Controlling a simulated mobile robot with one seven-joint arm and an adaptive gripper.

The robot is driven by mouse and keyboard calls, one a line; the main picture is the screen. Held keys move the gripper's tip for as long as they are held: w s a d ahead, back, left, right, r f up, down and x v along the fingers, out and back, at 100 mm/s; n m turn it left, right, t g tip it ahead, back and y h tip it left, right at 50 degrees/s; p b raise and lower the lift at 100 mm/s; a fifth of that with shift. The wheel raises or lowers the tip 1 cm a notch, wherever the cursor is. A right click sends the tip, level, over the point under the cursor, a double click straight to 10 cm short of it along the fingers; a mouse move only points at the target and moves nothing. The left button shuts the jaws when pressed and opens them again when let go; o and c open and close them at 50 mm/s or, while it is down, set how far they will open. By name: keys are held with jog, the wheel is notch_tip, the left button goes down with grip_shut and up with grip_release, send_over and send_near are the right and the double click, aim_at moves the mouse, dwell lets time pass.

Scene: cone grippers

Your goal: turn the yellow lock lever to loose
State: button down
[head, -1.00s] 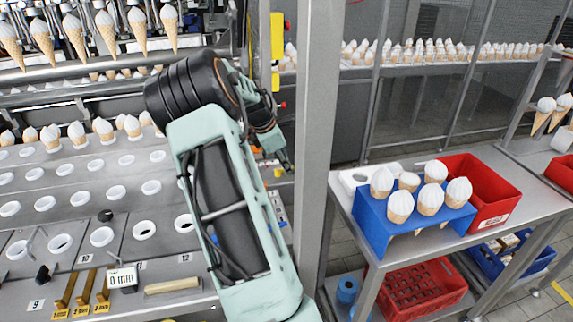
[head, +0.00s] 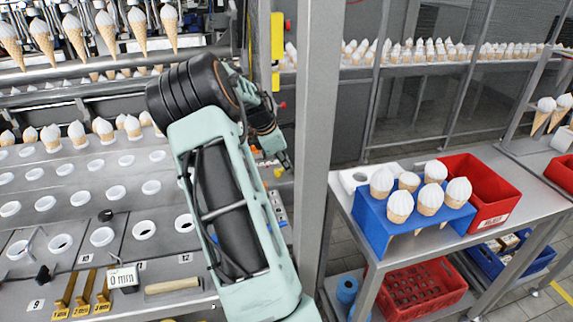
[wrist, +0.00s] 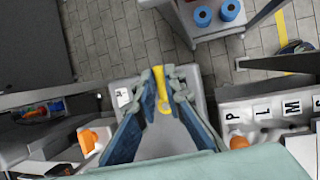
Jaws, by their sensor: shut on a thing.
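The yellow lock lever (wrist: 158,78) shows in the wrist view as a narrow yellow bar with a ring at its near end. It lies in front of a grey block with a small white label. My gripper (wrist: 163,92) has its blue-grey fingers on both sides of the lever and is shut on it. In the head view my gripper (head: 286,164) points down beside the grey post, at the right end of the machine. The lever cannot be made out clearly there, and the label's letter is hard to read.
A grey post (head: 317,120) stands just right of my gripper. Orange knobs (wrist: 87,140) and (wrist: 238,142) flank the lever. Lettered white labels (wrist: 262,111) sit on a grey panel at right. A blue cone stand (head: 372,215) and red bin (head: 490,208) stand on the side table.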

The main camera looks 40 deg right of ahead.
jog(key=shift+r, duration=0.1)
jog(key=m+p, duration=0.1)
jog(key=m+g+p, duration=0.1)
jog(key=m, duration=0.1)
jog(key=m+g+p, duration=0.1)
jog(key=shift+s+a+m+y, duration=0.3)
jog(key=shift+s+a, duration=0.05)
jog(key=shift+a, duration=0.05)
jog(key=m+p, duration=0.1)
jog(key=m, duration=0.1)
jog(key=a+m+g+y+p, duration=0.1)
jog(key=m, duration=0.1)
jog(key=shift+s+m+g+p, duration=0.15)
jog(key=shift+m+g+p, duration=0.15)
jog(key=shift+p, duration=0.05)
jog(key=m, duration=0.1)
jog(key=a+m+y+p, duration=0.1)
jog(key=m, duration=0.1)
jog(key=shift+g, duration=0.4)
jog(key=shift+w+a+m+y+p, duration=0.15)
jog(key=shift+m+y+p, duration=0.3)
jog(key=shift+m, duration=0.65)
jog(key=shift+w+a+m+y+p, duration=0.1)
jog(key=shift+a+m+y+p, duration=0.15)
jog(key=shift+m+y, duration=0.6)
jog(key=shift+a+m, duration=0.1)
jog(key=shift+m, duration=0.35)
jog(key=c, duration=2)
grip_release()
